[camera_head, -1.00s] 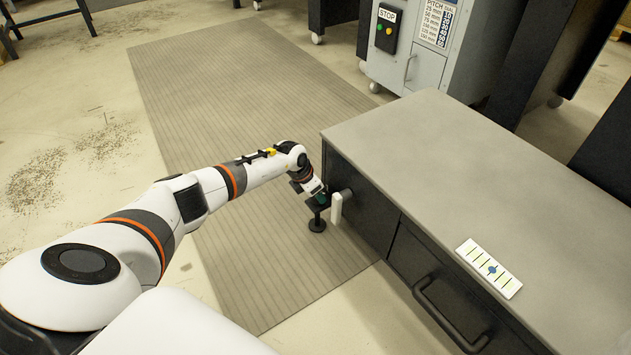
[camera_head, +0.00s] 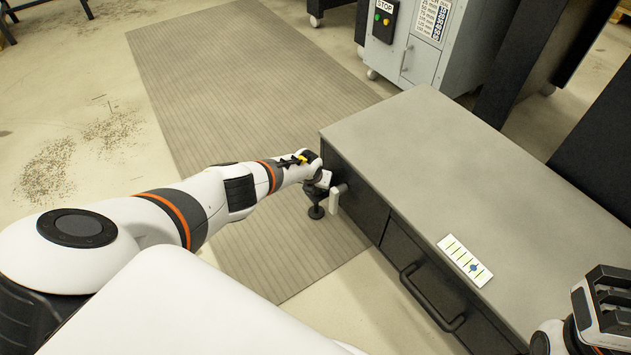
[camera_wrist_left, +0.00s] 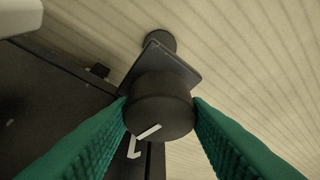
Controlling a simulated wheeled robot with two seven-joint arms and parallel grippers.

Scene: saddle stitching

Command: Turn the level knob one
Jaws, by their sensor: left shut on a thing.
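The level knob (camera_wrist_left: 160,105) is a round black knob with a white pointer line, tilted in the left wrist view. My left gripper (camera_wrist_left: 161,112) has its green fingers on both sides of the knob, shut on it. A dark plate and a round foot (camera_wrist_left: 160,41) show behind the knob. In the head view my left gripper (camera_head: 322,188) is at the cabinet's far left corner, and the knob is mostly hidden there. A white level gauge (camera_head: 466,261) with yellow lines and a blue marker (camera_head: 473,267) lies on the cabinet top. My right gripper (camera_head: 606,298) is at the right edge, away from the knob; its jaws are unclear.
The grey cabinet top (camera_head: 430,160) is otherwise bare. A black drawer handle (camera_head: 432,298) sticks out from its front. A white tab (camera_head: 338,195) stands beside the left gripper. A ribbed mat (camera_head: 240,80) covers the floor behind. A machine with a stop panel (camera_head: 384,18) stands at the back.

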